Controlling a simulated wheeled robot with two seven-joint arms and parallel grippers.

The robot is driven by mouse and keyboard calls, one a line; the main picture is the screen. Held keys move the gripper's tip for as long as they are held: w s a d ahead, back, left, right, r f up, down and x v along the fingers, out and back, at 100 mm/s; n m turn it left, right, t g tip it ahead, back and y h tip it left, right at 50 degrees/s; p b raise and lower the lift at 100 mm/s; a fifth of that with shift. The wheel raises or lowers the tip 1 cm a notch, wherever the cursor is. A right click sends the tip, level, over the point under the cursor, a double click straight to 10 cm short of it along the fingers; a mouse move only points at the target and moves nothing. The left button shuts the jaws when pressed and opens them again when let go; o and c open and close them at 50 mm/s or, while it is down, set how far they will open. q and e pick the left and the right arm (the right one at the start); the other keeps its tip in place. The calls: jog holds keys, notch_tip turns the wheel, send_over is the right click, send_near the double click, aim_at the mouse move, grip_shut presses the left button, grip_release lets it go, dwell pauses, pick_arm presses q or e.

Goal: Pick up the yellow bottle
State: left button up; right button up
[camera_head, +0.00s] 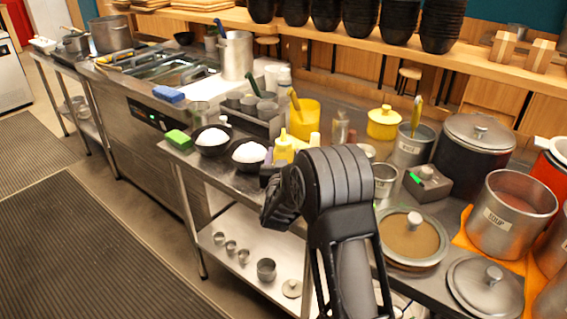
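A yellow squeeze bottle (283,150) with a pointed nozzle stands upright near the front edge of the metal counter, right of two black bowls. A second pale yellow top (314,140) shows just right of it, mostly hidden behind my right arm. My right arm comes in from the bottom and its black wrist bends toward the bottle. My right gripper (268,178) is at the bottle's lower part, which it partly covers. Its fingers are largely hidden by the wrist, so I cannot tell whether they are around the bottle. My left gripper is not in view.
Two black bowls of white rice (249,153) and a green sponge (178,139) lie left of the bottle. A yellow container (304,120) with a utensil stands behind it. Pots, a lidded pan (411,240) and a grey box (428,183) crowd the right.

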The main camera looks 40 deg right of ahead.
jog(key=shift+w+d, duration=0.25)
jog(key=shift+w, duration=0.05)
dwell(0.4)
jog(key=c, duration=0.8)
jog(key=shift+o, duration=0.2)
jog(key=shift+r, duration=0.2)
notch_tip(320, 180, up, 18)
jog(key=shift+f+p, duration=0.15)
jog(key=shift+p, duration=0.2)
